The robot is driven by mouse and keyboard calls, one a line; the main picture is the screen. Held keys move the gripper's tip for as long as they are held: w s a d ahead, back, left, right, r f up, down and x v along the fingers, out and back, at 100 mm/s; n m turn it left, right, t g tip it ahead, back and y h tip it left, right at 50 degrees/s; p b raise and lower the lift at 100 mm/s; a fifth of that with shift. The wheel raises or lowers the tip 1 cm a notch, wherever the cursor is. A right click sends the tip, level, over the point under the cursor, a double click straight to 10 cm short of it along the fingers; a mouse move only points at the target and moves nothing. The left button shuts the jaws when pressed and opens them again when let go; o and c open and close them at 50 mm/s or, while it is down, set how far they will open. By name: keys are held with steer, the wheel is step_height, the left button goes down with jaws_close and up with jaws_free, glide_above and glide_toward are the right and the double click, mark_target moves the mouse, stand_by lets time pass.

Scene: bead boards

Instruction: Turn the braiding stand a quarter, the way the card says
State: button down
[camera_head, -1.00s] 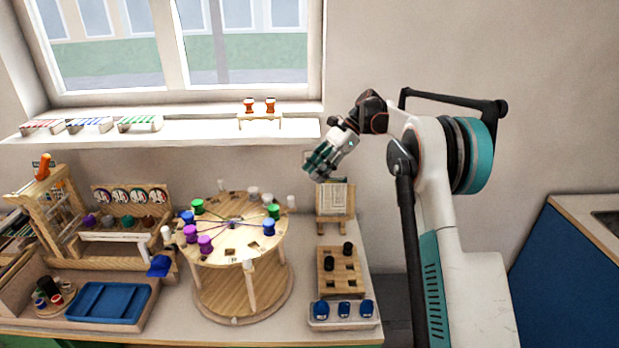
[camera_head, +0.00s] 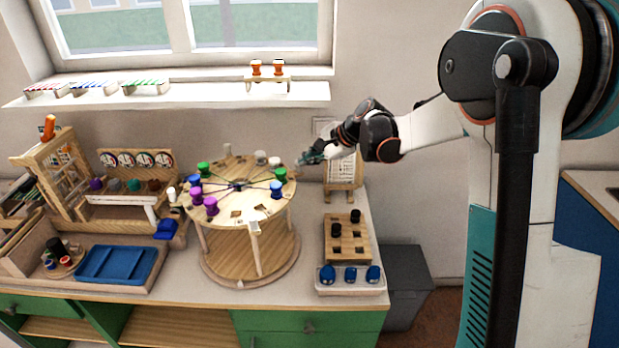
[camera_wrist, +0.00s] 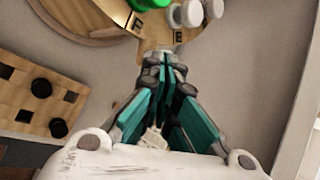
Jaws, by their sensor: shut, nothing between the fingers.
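The braiding stand (camera_head: 262,207) is a round wooden top on posts over a round base, with green, blue, purple and pale bobbins and threads meeting at its centre. Its rim also shows in the wrist view (camera_wrist: 85,22), with lettered tags, a green bobbin and white bobbins. White pegs stand out around the rim. The card (camera_head: 343,168) is on a wooden easel behind and right of the stand, partly covered by my arm. My gripper (camera_head: 303,159) is at the stand's right rim, shut and empty. In the wrist view its fingertips (camera_wrist: 163,62) are close to the rim; contact is unclear.
A wooden block with holes and black pegs (camera_head: 346,238) stands right of the stand, behind a white tray of blue bobbins (camera_head: 350,287). A blue tray (camera_head: 118,264) and wooden rack (camera_head: 120,210) are left. The windowsill (camera_head: 200,91) is above.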

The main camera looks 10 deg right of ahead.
steer(key=s+d+f+m+t+h+b, duration=0.1)
steer(key=s+t+h+b, duration=0.25)
steer(key=s+t, duration=0.8)
steer(key=w+a+f+g+b, duration=0.1)
steer(key=w+f+g+b, duration=0.1)
steer(key=w, duration=0.7)
steer(key=shift+w+a+f+g+b, duration=0.25)
steer(key=shift+a+g+b, duration=0.15)
steer(key=shift+g, duration=0.25)
steer(key=w, duration=0.7)
steer(key=shift+w+a, duration=0.35)
steer(key=shift+a, duration=0.1)
